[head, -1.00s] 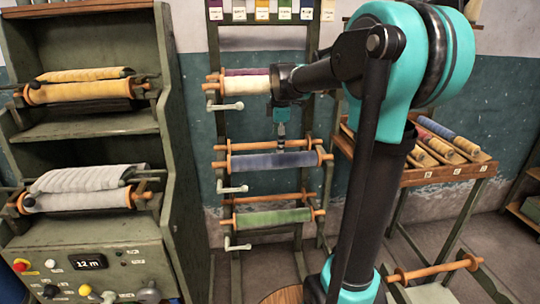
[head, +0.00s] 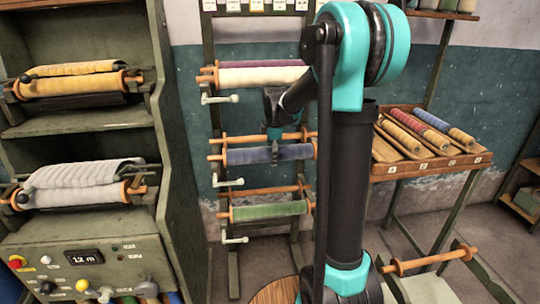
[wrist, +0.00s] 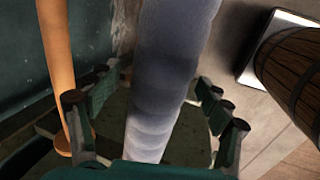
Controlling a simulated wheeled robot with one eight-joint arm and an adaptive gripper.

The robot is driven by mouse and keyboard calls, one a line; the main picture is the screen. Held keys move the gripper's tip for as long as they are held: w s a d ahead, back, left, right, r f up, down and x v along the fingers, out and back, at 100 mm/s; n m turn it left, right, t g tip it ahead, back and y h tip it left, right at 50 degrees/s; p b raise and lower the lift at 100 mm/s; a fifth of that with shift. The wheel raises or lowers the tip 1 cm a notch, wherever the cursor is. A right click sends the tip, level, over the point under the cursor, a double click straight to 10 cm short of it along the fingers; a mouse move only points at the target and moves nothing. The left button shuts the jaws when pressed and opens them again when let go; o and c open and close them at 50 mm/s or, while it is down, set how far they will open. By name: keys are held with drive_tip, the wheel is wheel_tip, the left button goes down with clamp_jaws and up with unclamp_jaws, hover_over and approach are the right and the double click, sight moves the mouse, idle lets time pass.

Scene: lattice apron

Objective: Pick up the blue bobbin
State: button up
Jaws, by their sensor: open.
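The blue bobbin (head: 243,156) is a blue-grey roll on a wooden rod, lying level in the middle of the upright rack between the cream and green rolls. In the wrist view the blue bobbin (wrist: 172,62) runs lengthwise between my finger pads. My gripper (head: 274,152) is at the roll's middle in the head view. In the wrist view my gripper (wrist: 152,112) is open, with its fingers on both sides of the roll. I cannot tell whether any pad touches it. The roll's near end is hidden by the gripper body.
A cream roll (head: 255,77) sits above and a green roll (head: 268,210) below on the rack. An orange wooden bar (wrist: 56,65) runs close beside my left fingers. A shelf unit (head: 182,150) stands left; a tray table (head: 430,170) stands right. A barrel (wrist: 292,62) shows in the wrist view.

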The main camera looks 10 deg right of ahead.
drive_tip(key=shift+w+f, duration=0.1)
drive_tip(key=shift+f, duration=0.2)
drive_tip(key=shift+c, duration=0.5)
drive_tip(key=c, duration=1.6)
drive_tip(key=shift+r, duration=0.1)
